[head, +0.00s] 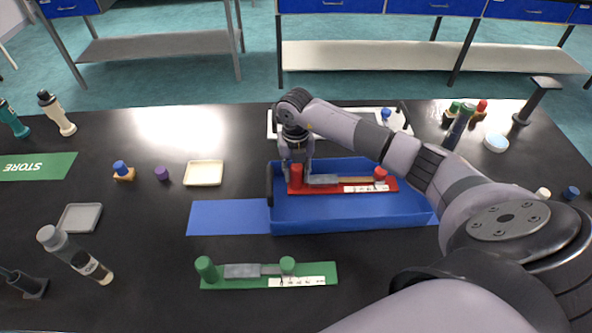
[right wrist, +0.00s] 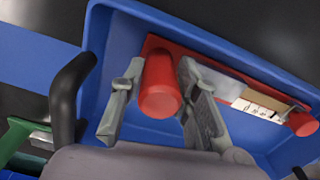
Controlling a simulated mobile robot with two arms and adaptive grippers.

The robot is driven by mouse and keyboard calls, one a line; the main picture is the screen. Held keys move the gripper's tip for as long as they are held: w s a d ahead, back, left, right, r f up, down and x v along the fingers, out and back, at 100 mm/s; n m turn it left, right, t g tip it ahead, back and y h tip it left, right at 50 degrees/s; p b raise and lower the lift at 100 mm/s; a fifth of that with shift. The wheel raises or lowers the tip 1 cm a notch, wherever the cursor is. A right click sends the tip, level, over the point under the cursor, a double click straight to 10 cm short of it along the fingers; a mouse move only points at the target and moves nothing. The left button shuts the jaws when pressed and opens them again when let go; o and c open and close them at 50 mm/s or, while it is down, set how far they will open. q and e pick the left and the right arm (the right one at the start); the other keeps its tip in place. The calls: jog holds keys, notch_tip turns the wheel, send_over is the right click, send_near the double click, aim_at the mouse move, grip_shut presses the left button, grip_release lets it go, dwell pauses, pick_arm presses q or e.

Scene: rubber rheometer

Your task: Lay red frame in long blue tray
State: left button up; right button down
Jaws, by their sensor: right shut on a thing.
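The red frame (head: 345,186) is a flat red bar with a red post at each end, a grey block, a brown strip and a white label. It lies lengthwise inside the outline of the long blue tray (head: 350,218), near its back wall; I cannot tell whether it touches the floor. My right gripper (head: 297,172) is shut on its left post. In the right wrist view the red post (right wrist: 160,85) stands between the fingers (right wrist: 158,100), with the blue tray (right wrist: 97,45) around it. My left gripper is not in view.
A blue mat (head: 228,217) lies under the tray. A green frame (head: 318,270) lies in front of it.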

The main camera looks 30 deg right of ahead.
jog(key=c, duration=1.2)
grip_release()
jog(key=shift+r, duration=0.15)
notch_tip(320, 180, up, 12)
jog(key=b, duration=0.3)
